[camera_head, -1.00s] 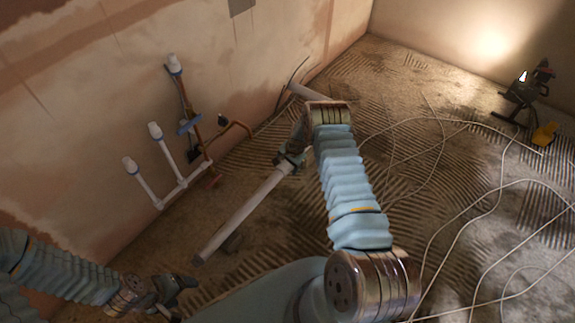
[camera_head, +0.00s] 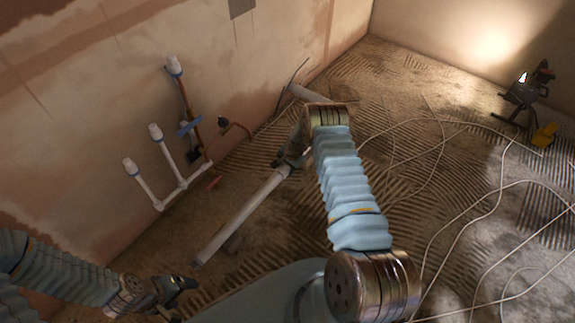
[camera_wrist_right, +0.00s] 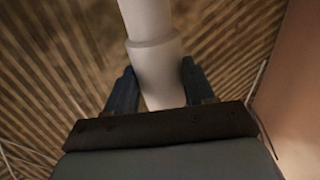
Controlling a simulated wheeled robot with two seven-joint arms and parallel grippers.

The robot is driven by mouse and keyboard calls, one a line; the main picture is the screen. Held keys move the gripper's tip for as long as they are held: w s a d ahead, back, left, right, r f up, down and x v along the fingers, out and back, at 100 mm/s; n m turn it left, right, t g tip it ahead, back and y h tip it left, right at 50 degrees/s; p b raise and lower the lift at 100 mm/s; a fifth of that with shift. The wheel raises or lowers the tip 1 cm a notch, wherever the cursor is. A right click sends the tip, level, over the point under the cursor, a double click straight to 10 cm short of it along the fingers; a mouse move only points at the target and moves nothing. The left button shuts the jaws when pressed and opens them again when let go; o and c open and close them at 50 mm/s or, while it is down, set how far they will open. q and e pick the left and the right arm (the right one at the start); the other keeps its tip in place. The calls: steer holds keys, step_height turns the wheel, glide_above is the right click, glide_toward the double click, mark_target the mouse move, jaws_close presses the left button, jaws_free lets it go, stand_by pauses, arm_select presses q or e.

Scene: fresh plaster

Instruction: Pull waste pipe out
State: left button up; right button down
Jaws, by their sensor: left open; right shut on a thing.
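The waste pipe (camera_head: 240,217) is a long pale grey-white tube, slanting from near my left gripper up toward the wall side. My right gripper (camera_head: 285,162) is at its upper end, partly hidden by my right arm. In the right wrist view the pipe's wider collar (camera_wrist_right: 153,65) lies between the two dark fingers of the right gripper (camera_wrist_right: 157,88), which is shut on it. My left gripper (camera_head: 180,284) is open and empty near the bottom left, apart from the pipe's lower end.
White capped pipes (camera_head: 174,185) and a copper pipe (camera_head: 187,105) stand along the left wall. Another pale pipe piece (camera_head: 303,93) shows behind my right arm. Loose white cables (camera_head: 440,118) cross the ridged floor. A dark tool with a yellow part (camera_head: 527,92) stands at the far right.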

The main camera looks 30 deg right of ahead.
mark_target(280, 173)
steer(key=a, duration=0.1)
steer(key=s+a, duration=0.1)
steer(key=a, duration=0.1)
steer(key=shift+s+a+p, duration=0.25)
steer(key=shift+p, duration=0.15)
steer(key=shift+s+a+f, duration=0.1)
steer(key=shift+s+a, duration=0.05)
steer(key=shift+a, duration=0.25)
steer(key=shift+c, duration=2)
jaws_free()
steer(key=shift+d, duration=0.1)
steer(key=shift+r, duration=0.2)
steer(key=p+v, duration=0.1)
steer(key=v, duration=1.2)
steer(key=shift+r+p, duration=0.25)
steer(key=shift+p, duration=0.15)
steer(key=shift+s+d, duration=0.1)
